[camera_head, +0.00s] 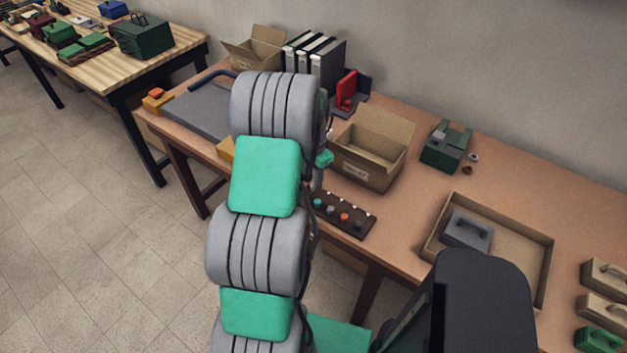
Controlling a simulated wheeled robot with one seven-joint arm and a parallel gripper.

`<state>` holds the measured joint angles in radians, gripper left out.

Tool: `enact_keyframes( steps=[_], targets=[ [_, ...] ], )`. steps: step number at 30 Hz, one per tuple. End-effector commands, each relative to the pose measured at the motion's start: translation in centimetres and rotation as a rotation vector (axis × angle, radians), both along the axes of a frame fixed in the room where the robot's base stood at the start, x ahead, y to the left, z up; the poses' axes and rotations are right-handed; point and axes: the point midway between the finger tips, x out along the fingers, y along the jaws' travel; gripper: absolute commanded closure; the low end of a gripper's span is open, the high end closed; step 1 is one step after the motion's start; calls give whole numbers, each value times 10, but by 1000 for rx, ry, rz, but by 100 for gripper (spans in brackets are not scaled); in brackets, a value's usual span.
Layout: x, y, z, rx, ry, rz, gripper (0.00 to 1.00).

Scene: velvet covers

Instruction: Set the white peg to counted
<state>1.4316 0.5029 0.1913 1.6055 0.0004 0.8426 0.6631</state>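A dark brown peg board (352,232) lies near the front edge of the brown table. A row of round pegs shows on it: a teal peg (318,203), grey ones and an orange-red peg (344,217). Small white marks or tips line its back side; I cannot tell which is the white peg, nor read any labels. My arm covers the board's left end. The end of my arm, with my gripper (317,184), shows only in part beside the arm, close to the board's left end. Its fingers are too hidden to tell whether they are open.
An open cardboard box (368,158) stands behind the board. A shallow tray (524,240) holding a grey handled block (467,231) is to the right. A green box (446,147), binders (325,62) and a grey slab (196,108) are farther back. Table right of the board is clear.

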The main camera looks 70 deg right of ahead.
Motion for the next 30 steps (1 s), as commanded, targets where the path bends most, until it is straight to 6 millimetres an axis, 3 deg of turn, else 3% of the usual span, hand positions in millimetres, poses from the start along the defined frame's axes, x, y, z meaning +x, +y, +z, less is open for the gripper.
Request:
enact_keyframes(
  steps=[6,12,24,29,30],
  targets=[
    [0,-1,44,-6,-1,0,72],
    [-1,0,66,-1,0,0,72],
    [0,0,68,-1,0,19,72],
    [0,-4,67,-17,-1,228,72],
    [-2,9,53,12,0,309,72]
  ],
)
